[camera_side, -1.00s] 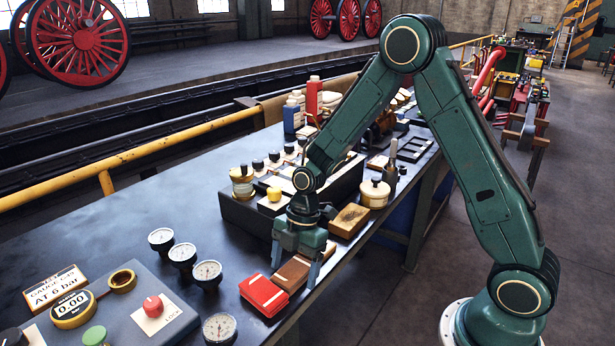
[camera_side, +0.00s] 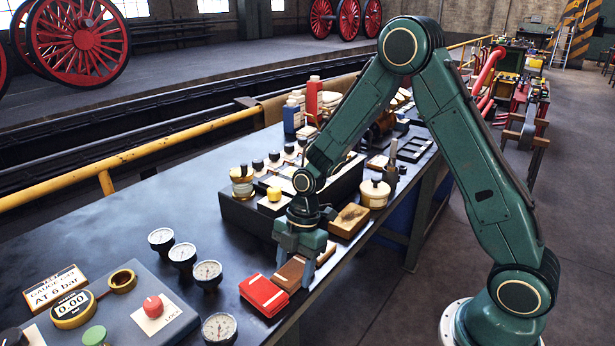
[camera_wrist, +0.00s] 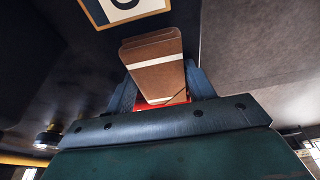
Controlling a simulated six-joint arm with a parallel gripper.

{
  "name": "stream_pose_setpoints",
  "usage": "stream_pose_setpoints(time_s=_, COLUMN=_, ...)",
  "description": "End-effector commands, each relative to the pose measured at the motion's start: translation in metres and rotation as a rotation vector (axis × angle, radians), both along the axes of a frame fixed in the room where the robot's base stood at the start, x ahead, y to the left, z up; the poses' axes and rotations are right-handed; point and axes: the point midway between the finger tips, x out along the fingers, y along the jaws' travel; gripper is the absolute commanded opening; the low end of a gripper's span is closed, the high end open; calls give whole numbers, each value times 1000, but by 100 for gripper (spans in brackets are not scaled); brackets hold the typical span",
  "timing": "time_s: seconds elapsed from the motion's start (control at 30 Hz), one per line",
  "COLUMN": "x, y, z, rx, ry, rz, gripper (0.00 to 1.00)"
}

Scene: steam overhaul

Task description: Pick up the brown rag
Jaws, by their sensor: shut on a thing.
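The brown rag (camera_side: 291,273) is folded, with a pale stripe, and sits near the table's front edge. My gripper (camera_side: 299,268) points down over it and is shut on it, with one finger on each side. In the wrist view the rag (camera_wrist: 155,64) shows between the two fingers (camera_wrist: 160,88). From these views I cannot tell whether the rag is clear of the table top.
A folded red rag (camera_side: 263,295) lies just left of the brown one. Several gauges (camera_side: 207,272) stand left. The front edge (camera_side: 325,285) is close.

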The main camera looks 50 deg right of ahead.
Motion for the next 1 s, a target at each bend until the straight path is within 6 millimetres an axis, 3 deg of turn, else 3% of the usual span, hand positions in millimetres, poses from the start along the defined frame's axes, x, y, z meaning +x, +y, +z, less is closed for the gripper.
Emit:
stream_pose_setpoints(time_s=0.33, x=0, y=0, z=4, rx=0, ry=-1, rz=1, gripper=28)
stream_pose_setpoints(time_s=0.57, x=1, y=0, z=21, rx=1, ry=-3, rz=1, gripper=28)
stream_pose_setpoints(time_s=0.77, x=1, y=0, z=52, rx=0, ry=-6, rz=0, gripper=28)
stream_pose_setpoints(time_s=1.0, x=1, y=0, z=104, rx=0, ry=-7, rz=0, gripper=28)
